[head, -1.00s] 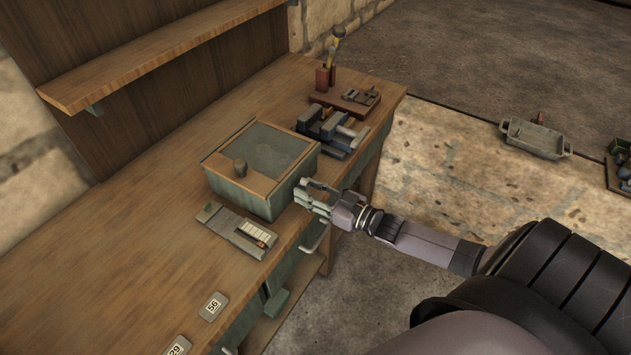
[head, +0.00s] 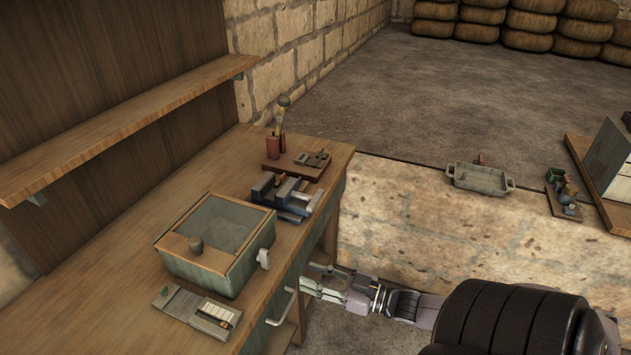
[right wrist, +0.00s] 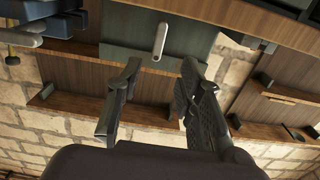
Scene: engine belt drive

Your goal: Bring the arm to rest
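My right gripper (head: 307,275) is in front of the workbench's front edge, below and to the right of the lidded green box. In the right wrist view my right gripper (right wrist: 160,68) has its two fingers spread with nothing between them. A pale bar handle (right wrist: 160,42) on a green panel lies beyond the fingertips. The green box (head: 205,279) stands on the bench with its wood-framed glass lid (head: 215,232) down. A pale latch (head: 264,258) shows on its right side, apart from my gripper. My left gripper is not in view.
The workbench (head: 95,290) carries a blue-grey vise (head: 286,196), a red-brown tool stand (head: 290,167) and a grey tray with a white strip (head: 196,310). A shelf (head: 120,125) hangs above. Floor right of the bench looks clear.

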